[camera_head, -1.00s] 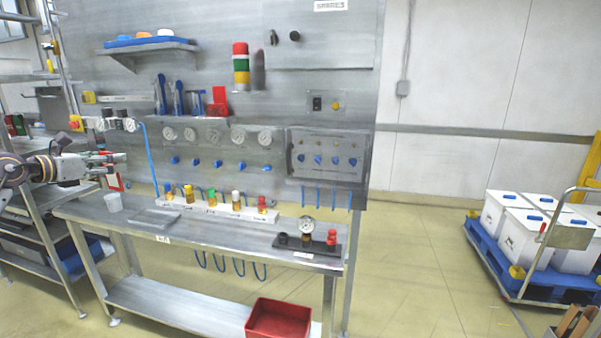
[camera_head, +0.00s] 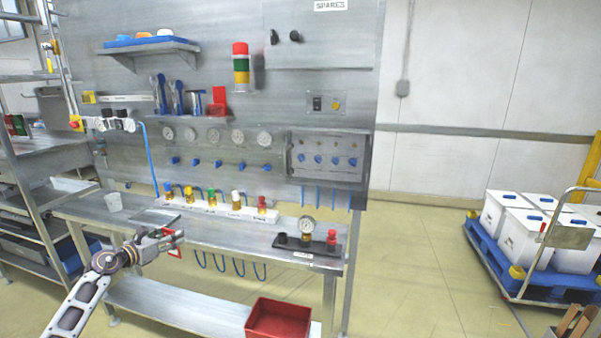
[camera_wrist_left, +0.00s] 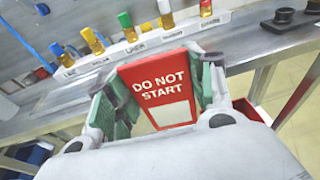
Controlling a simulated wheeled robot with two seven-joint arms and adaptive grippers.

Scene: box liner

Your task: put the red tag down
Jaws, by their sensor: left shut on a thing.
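The red tag (camera_wrist_left: 159,85), printed "DO NOT START" with a white panel at its bottom, is held between the green-padded fingers of my left gripper (camera_wrist_left: 158,92). In the head view the gripper (camera_head: 176,237) is at the front edge of the steel bench, and the tag (camera_head: 173,250) shows partly as a red outline below the fingers. The tag appears in front of the bench edge; I cannot tell whether it touches the bench. My right gripper is not in view.
A red bin (camera_head: 278,319) stands below. The bench front between rack and block has bare room.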

